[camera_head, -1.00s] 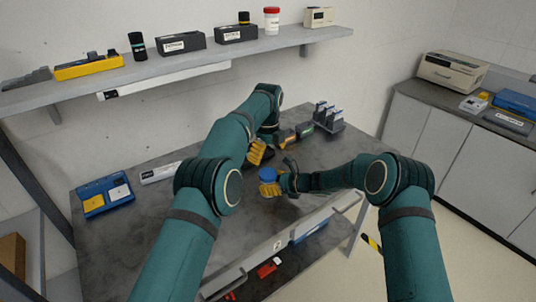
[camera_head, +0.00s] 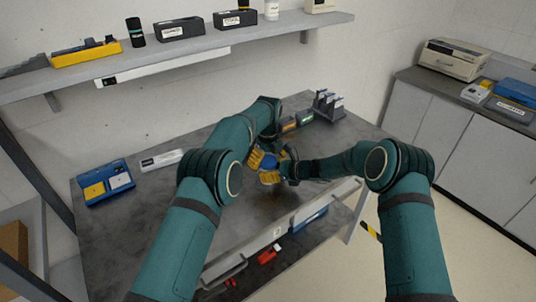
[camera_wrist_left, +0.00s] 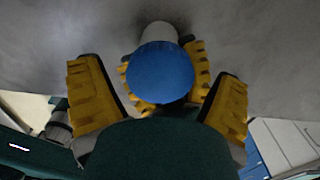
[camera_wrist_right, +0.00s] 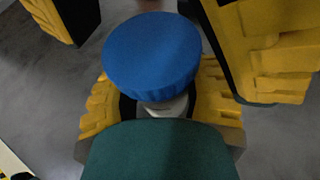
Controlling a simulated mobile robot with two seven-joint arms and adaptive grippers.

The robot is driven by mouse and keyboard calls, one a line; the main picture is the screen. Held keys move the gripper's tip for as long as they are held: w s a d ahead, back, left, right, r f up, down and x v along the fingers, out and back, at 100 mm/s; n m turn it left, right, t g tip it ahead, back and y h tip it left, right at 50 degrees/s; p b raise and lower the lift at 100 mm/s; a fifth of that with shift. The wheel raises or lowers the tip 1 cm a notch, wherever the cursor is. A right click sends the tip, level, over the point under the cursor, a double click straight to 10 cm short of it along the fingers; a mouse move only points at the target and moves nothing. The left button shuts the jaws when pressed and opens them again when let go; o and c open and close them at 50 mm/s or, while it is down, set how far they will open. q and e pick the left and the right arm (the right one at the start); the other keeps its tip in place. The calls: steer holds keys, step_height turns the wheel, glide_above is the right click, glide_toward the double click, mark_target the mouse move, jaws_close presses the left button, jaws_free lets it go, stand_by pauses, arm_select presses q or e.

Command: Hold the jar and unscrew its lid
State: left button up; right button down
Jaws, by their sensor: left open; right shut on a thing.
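The jar has a round blue lid (camera_head: 270,160), which also shows in the right wrist view (camera_wrist_right: 152,55). A small part of its pale body (camera_wrist_right: 165,107) shows below the lid; the rest is hidden. My right gripper (camera_head: 270,178) is shut on the jar's body, holding it above the table, with its yellow fingers below the lid. My left gripper (camera_head: 259,158) is open at the lid, with one finger on each side. In the left wrist view the lid (camera_wrist_left: 160,72) lies between the left fingers, with gaps visible on both sides.
The grey table (camera_head: 200,235) is clear below the grippers. A blue tray (camera_head: 104,186) and a pale box (camera_head: 161,160) lie at left. Small boxes (camera_head: 306,117) and a rack (camera_head: 328,105) stand at the back right. A wall shelf (camera_head: 180,55) runs behind.

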arm_select(q)
steer(key=shift+f, duration=0.1)
steer(key=c, duration=1.3)
steer(key=o, duration=1.3)
steer(key=shift+c, duration=0.2)
steer(key=shift+o, duration=0.2)
step_height(320, 180, up, 8)
steer(key=shift+f, duration=4)
